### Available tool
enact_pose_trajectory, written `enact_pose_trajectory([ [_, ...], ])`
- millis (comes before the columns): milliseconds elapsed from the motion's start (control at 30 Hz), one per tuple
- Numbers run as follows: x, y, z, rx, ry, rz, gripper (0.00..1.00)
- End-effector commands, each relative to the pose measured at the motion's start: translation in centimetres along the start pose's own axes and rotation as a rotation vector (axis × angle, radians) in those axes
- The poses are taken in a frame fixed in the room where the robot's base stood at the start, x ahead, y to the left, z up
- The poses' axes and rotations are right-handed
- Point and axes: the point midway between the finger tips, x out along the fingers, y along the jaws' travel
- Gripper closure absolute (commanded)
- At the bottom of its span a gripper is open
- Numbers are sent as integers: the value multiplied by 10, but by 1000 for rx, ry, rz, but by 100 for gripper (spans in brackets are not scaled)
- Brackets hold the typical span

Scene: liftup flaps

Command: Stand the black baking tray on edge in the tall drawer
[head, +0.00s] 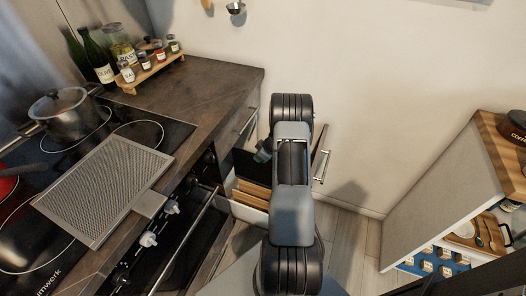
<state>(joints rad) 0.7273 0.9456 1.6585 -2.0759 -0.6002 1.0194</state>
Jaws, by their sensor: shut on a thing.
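The tall drawer (248,214) is pulled out beside the oven, low in the middle of the head view. Its white side wall shows at the left, and its front with a bar handle is at the right, partly behind my arm. Wooden boards stand on edge inside it. The black baking tray (243,163) shows as a dark, upright patch at the back of the drawer, beyond the boards. My gripper (264,152) is at the tray's upper right and shut on it. My arm hides most of the gripper and tray; I cannot tell whether the tray touches the drawer floor.
The counter and hob are at the left, with a pot (66,112), a grey mesh panel (105,185) jutting past the counter edge, and a spice rack (150,70). Floor shows between drawer and cabinet.

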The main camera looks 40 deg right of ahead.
Motion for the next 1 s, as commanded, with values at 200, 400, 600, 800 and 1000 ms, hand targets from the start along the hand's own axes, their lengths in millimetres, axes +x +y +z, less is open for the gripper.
enact_pose_trajectory([
  [200,10,-1,6,-22,1,-9,100],
  [400,22,-1,13,-20,1,-7,100],
  [600,32,0,20,-21,1,-7,100],
  [800,43,0,27,-19,1,-7,100],
  [1000,54,0,34,-18,1,-7,100],
])
